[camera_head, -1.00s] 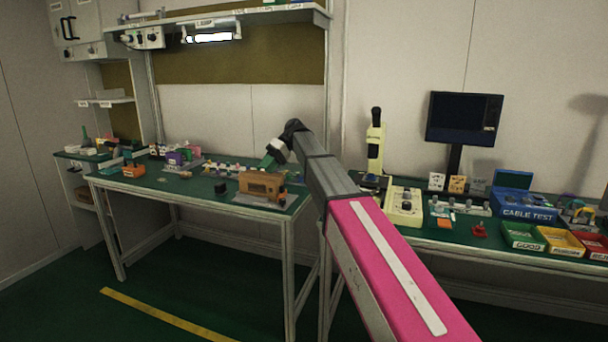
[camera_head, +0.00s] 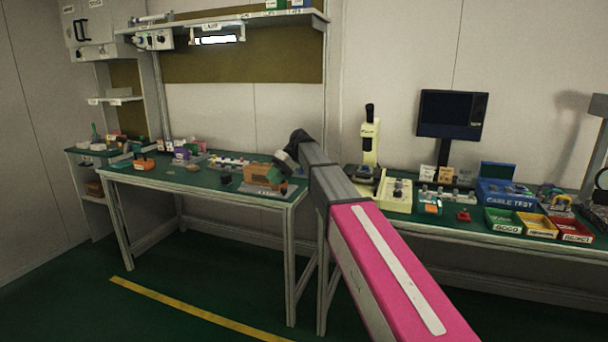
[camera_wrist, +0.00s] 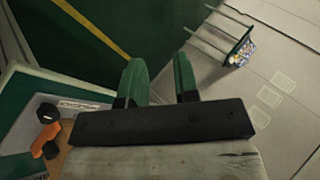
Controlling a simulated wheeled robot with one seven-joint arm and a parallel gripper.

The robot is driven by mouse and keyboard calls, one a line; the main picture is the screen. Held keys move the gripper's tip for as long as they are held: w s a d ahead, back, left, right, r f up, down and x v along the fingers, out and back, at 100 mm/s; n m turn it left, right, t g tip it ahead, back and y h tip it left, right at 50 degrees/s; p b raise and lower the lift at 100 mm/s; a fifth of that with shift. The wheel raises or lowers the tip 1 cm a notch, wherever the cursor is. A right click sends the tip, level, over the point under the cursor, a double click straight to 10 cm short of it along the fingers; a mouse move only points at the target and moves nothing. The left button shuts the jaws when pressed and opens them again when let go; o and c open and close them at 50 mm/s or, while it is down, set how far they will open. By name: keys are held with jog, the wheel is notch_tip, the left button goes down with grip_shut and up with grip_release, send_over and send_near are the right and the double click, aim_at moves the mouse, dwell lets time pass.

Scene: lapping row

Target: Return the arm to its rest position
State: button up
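My arm (camera_head: 385,270), pink with a grey forearm, reaches forward from the lower right in the head view. It bends down at a dark wrist joint beside the right end of the left bench. My gripper (camera_wrist: 160,75) shows in the wrist view with two green fingers apart and nothing between them. In the head view my gripper is small and partly hidden behind the wrist, near a brown block (camera_head: 258,173) on the bench; I cannot tell the exact gap.
The left bench (camera_head: 215,184) holds the brown block, an orange item (camera_head: 144,163) and small parts. The right bench carries a microscope (camera_head: 370,145), a monitor (camera_head: 452,115), a blue cable test box (camera_head: 505,193) and coloured trays (camera_head: 538,226). Green floor with a yellow line (camera_head: 190,308) is open.

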jog(key=s+d+f+m+t+h, duration=0.25)
jog(key=s+d+f, duration=0.25)
jog(key=d+f, duration=0.45)
jog(key=s+d+f+m+t+h, duration=0.1)
jog(key=s+d+f+m, duration=0.4)
jog(key=f, duration=0.8)
jog(key=s+d+f+m+t+h, duration=0.1)
jog(key=s+d+f+m+h, duration=0.2)
jog(key=s+d+f, duration=0.9)
jog(key=s+d, duration=0.2)
jog(key=d, duration=0.1)
jog(key=shift+s+d+t+h, duration=0.25)
jog(key=shift+s+t+h, duration=0.1)
